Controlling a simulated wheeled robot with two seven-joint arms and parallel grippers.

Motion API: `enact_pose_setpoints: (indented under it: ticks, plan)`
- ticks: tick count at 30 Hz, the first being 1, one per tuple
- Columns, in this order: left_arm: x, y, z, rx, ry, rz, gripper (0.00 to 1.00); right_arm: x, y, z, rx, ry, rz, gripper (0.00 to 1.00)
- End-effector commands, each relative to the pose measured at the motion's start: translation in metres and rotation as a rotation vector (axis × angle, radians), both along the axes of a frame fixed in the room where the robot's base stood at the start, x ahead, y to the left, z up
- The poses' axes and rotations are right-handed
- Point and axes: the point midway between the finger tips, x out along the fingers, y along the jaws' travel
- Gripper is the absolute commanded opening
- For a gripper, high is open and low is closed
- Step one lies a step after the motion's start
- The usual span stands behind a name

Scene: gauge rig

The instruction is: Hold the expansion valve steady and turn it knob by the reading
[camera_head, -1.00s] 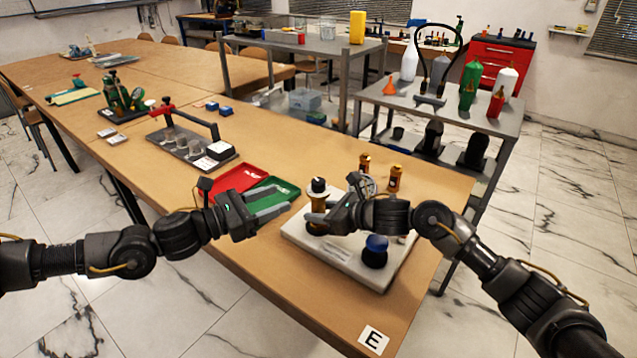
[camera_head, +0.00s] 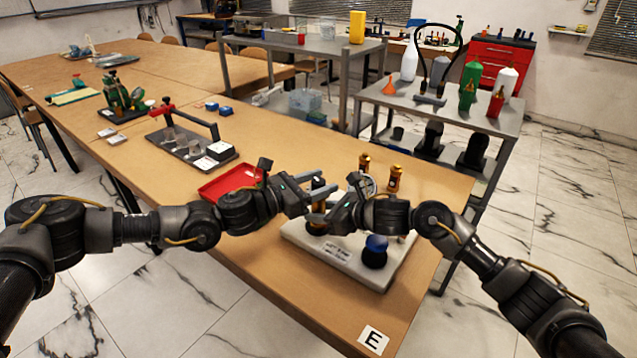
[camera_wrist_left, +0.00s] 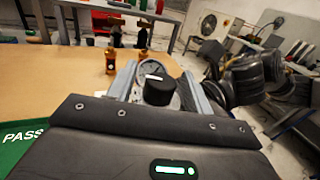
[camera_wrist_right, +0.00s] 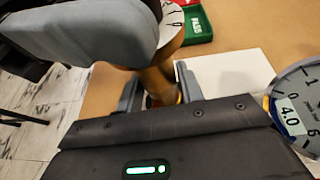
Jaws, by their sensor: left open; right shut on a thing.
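The expansion valve stands on a white base plate (camera_head: 352,263); its brass body (camera_wrist_right: 158,82) is between my right gripper's fingers. My right gripper (camera_head: 325,217) is shut on that body from the right. The valve's black knob (camera_wrist_left: 158,92), with a white mark on top, is between the fingers of my left gripper (camera_head: 314,193). The left gripper is open, one finger on either side of the knob; contact is not clear. A white numbered dial (camera_wrist_right: 173,22) shows partly under the left finger. A round gauge (camera_wrist_right: 298,108) bears a 4.0 label; its needle is not readable.
A blue ball-topped part (camera_head: 376,246) stands on the plate's front.

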Motion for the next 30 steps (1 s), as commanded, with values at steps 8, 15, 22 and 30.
enact_pose_setpoints:
  ticks: [8, 15, 22, 30]
  plan:
    - [-0.0002, 0.0001, 0.0000, 0.000, 0.000, 0.000, 0.34, 0.0004, -0.0004, 0.0002, 0.000, 0.000, -0.001, 0.07]
    - [-0.0001, 0.0004, -0.0001, 0.000, 0.000, 0.000, 0.07, 0.0004, -0.0004, 0.0002, 0.000, 0.000, -0.001, 0.07]
    - [0.0004, 0.0001, 0.0001, 0.000, -0.002, -0.028, 0.07, 0.0004, -0.0004, 0.0002, 0.000, 0.000, -0.001, 0.07]
    - [0.0015, 0.0001, -0.0001, 0.000, -0.002, -0.178, 0.07, 0.0001, -0.0001, 0.0002, 0.000, 0.000, 0.000, 0.07]
